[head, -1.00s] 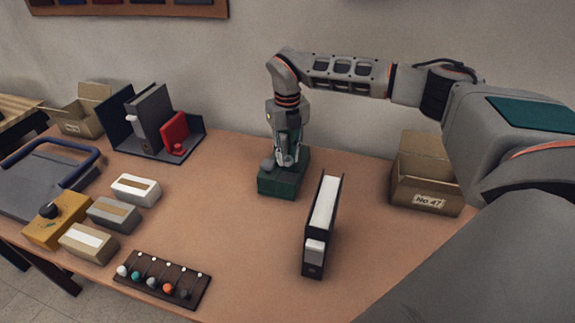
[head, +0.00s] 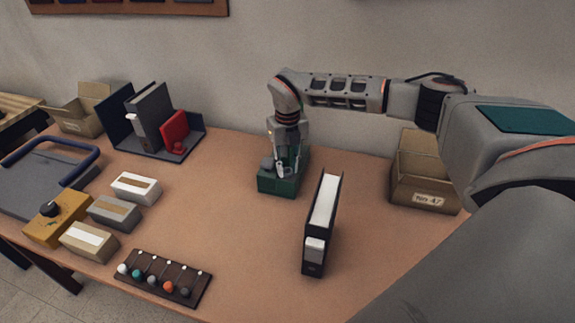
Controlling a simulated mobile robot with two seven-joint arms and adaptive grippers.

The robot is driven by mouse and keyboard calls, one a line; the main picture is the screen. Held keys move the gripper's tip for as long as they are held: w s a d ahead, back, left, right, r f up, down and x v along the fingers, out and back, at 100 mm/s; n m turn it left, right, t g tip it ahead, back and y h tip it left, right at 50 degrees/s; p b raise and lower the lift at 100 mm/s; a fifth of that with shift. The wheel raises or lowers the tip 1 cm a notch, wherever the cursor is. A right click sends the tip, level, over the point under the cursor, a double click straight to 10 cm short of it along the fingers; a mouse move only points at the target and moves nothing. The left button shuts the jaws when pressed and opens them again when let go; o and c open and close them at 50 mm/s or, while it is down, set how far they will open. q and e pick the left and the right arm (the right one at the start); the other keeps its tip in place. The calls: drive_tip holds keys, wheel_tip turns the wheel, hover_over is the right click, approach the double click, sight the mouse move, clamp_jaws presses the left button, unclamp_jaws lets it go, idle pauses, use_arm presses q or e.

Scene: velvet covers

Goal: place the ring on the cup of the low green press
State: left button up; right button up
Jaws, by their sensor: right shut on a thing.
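The low green press (head: 276,186) stands on the table near the middle of the head view, with a small grey rounded part (head: 267,163) on its left. My right gripper (head: 283,171) points down at the press from above, its fingertips close over the top. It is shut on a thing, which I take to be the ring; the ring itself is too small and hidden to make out. The fingers cover the cup, so I cannot tell whether the ring touches it. My left gripper is not in view.
A black binder (head: 318,235) stands upright just right of and nearer than the press. An open cardboard box (head: 412,192) sits at right under my arm. Small boxes (head: 136,188), a rack of coloured knobs (head: 190,278) and bookends lie left. Table between is clear.

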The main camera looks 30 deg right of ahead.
sight(287, 171)
drive_tip(key=shift+f, duration=0.25)
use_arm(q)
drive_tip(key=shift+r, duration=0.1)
use_arm(e)
drive_tip(key=o, duration=0.9)
drive_tip(key=shift+c, duration=0.2)
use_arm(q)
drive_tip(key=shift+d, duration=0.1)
use_arm(e)
drive_tip(key=shift+r, duration=0.1)
drive_tip(key=shift+r, duration=0.25)
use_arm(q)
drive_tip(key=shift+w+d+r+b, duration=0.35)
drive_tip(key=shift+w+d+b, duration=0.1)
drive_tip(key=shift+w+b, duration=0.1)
use_arm(e)
wheel_tip(287, 171, up, 13)
drive_tip(key=shift+f, duration=0.2)
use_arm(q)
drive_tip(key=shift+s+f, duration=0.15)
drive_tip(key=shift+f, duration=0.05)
